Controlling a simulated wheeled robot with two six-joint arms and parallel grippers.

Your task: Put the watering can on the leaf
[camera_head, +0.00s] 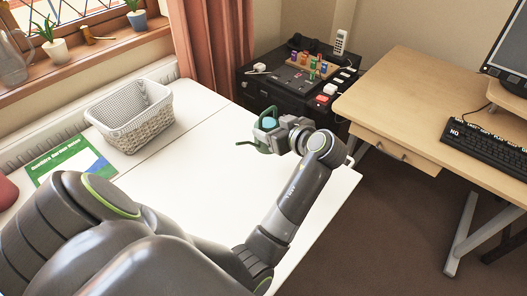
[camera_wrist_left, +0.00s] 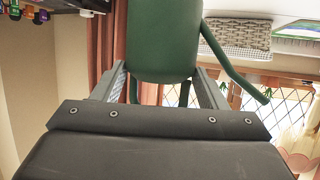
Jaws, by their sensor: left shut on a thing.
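The green watering can (camera_head: 262,141) is held by my left gripper (camera_head: 270,134) near the far right edge of the white table, apparently above it. Its thin spout points left. In the left wrist view the can's green body (camera_wrist_left: 163,40) sits between the two fingers (camera_wrist_left: 160,88), with the thin tube (camera_wrist_left: 235,70) at its right. The fingers are shut on it, but the exact contact is partly hidden. A seam crosses the white tabletop; the part on its near right side, likely the leaf (camera_head: 195,170), is bare. My right gripper is not in view.
A wicker basket (camera_head: 130,120) and a green booklet (camera_head: 72,165) are on the table's left part. A black cabinet (camera_head: 285,90) with small coloured items stands beyond. A wooden desk (camera_head: 430,110) with a keyboard (camera_head: 490,140) is at right, across a floor gap.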

